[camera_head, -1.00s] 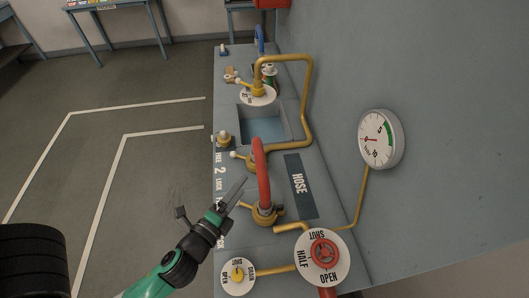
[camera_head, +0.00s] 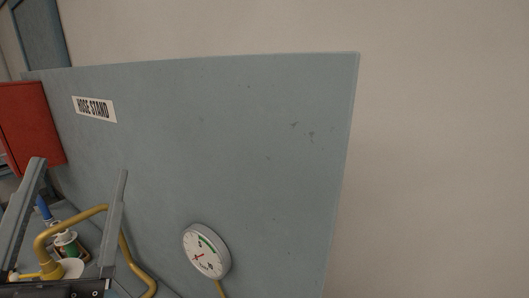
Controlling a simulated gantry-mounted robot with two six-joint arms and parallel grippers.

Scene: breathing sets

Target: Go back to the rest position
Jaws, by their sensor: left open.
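My left gripper (camera_head: 80,168) is at the lower left of the head view, close to the camera. Its two grey fingers point up and stand wide apart, with nothing between them. Behind and between the fingers, a bent yellow pipe (camera_head: 82,219) shows on the stand. The dark body of the gripper hides part of the bench below. My right gripper is not in view.
A grey-blue back panel (camera_head: 270,150) with a "HOSE STAND" label (camera_head: 94,109) fills the middle. A round gauge (camera_head: 206,251) is on it, low down. A red box (camera_head: 30,125) is at the left. Plain wall (camera_head: 440,150) lies to the right.

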